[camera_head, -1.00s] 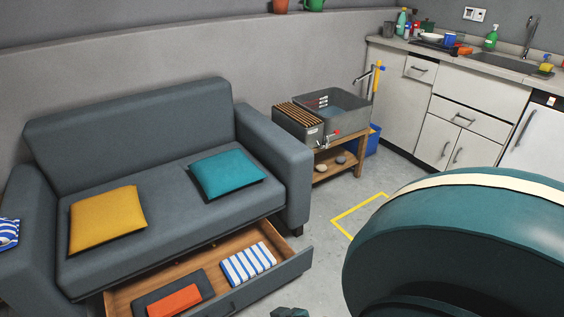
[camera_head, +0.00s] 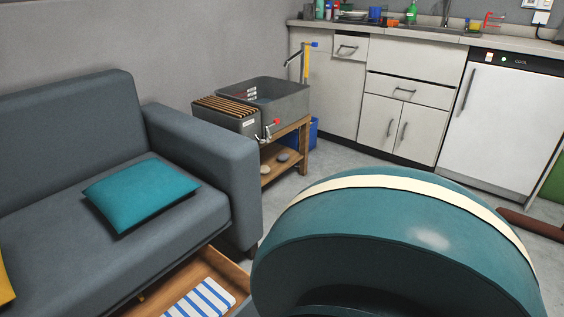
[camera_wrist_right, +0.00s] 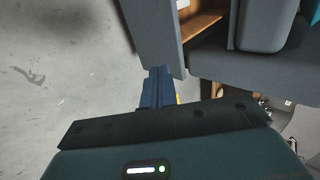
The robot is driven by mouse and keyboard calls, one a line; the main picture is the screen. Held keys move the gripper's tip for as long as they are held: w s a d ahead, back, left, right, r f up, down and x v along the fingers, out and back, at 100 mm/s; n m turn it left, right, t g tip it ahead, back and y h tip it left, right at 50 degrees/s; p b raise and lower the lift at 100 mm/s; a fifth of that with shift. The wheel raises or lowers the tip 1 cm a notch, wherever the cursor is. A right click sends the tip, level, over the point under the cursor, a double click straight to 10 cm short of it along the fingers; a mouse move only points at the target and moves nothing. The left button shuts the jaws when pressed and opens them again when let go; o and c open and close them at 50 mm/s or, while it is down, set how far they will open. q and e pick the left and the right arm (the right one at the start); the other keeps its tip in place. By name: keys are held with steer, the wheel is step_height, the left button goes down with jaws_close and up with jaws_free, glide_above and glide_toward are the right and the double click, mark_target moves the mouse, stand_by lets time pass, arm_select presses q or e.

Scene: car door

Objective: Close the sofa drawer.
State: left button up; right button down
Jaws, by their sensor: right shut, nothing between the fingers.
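The grey sofa (camera_head: 195,170) stands at the left in the head view. Its drawer (camera_head: 228,272) is open below the seat, cut off by the bottom edge. A blue-and-white striped cloth (camera_head: 200,298) lies in it. In the right wrist view, the drawer's grey front panel (camera_wrist_right: 150,35) stands apart from the sofa base, with the wooden inside (camera_wrist_right: 203,22) showing between. My right gripper (camera_wrist_right: 157,75) is shut and empty, its fingertips close to the end of this panel; I cannot tell if they touch. It is not seen in the head view. My left gripper is not in view.
A teal cushion (camera_head: 140,193) lies on the seat. A wooden stand (camera_head: 290,145) with a grey basin (camera_head: 275,97) is beside the sofa. White cabinets (camera_head: 400,110) and a white appliance (camera_head: 500,125) line the back. Bare floor (camera_wrist_right: 60,75) lies left of the drawer front.

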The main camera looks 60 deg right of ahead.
arm_select(q)
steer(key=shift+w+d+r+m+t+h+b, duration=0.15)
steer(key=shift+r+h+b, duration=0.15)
steer(key=shift+b, duration=0.4)
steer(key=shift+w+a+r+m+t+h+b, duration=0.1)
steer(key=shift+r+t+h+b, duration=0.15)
steer(key=shift+b, duration=0.4)
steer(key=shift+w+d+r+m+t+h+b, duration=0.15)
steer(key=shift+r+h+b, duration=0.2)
steer(key=shift+b, duration=0.35)
arm_select(e)
steer(key=w+r+x, duration=0.1)
steer(key=r+x, duration=0.1)
steer(key=x, duration=0.9)
steer(key=shift+w+d, duration=0.2)
steer(key=shift+w, duration=0.3)
steer(key=shift+w, duration=0.1)
